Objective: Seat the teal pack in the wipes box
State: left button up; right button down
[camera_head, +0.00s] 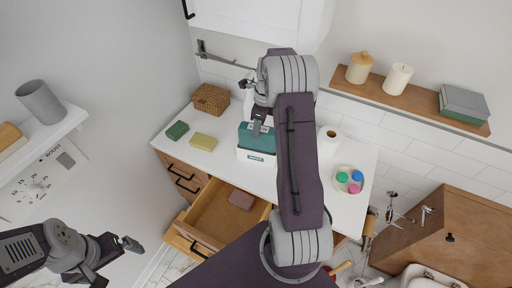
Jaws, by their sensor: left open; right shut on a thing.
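The teal pack (250,141) is at the mouth of the white wipes box (246,154) on the white counter. The box has a teal label on its front. The pack's upper part shows above the box's front wall. I cannot tell how deep it sits or whether it touches the bottom. My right gripper (257,129) is shut on the top of the pack. My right arm hides the right side of the box. My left gripper (118,262) is open and empty at the lower left, far from the counter.
A green block (177,131), a yellow block (203,140) and a wicker basket (211,99) are left of the box. A paper roll (328,141) and a plate of coloured lids (349,180) are to its right. Below, an open drawer (213,217) holds a brown block (241,200).

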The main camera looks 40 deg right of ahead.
aim_at(259, 139)
jog(key=f, duration=0.3)
jog(key=shift+s, duration=0.2)
jog(key=shift+w+f+p, duration=0.3)
jog(key=shift+w+f, duration=0.05)
jog(key=shift+f, duration=0.3)
jog(key=shift+s+f+p, duration=0.15)
jog(key=shift+f+p, duration=0.15)
jog(key=shift+f, duration=1.25)
jog(key=shift+f, duration=0.1)
jog(key=c, duration=0.7)
grip_release()
jog(key=shift+o, duration=0.2)
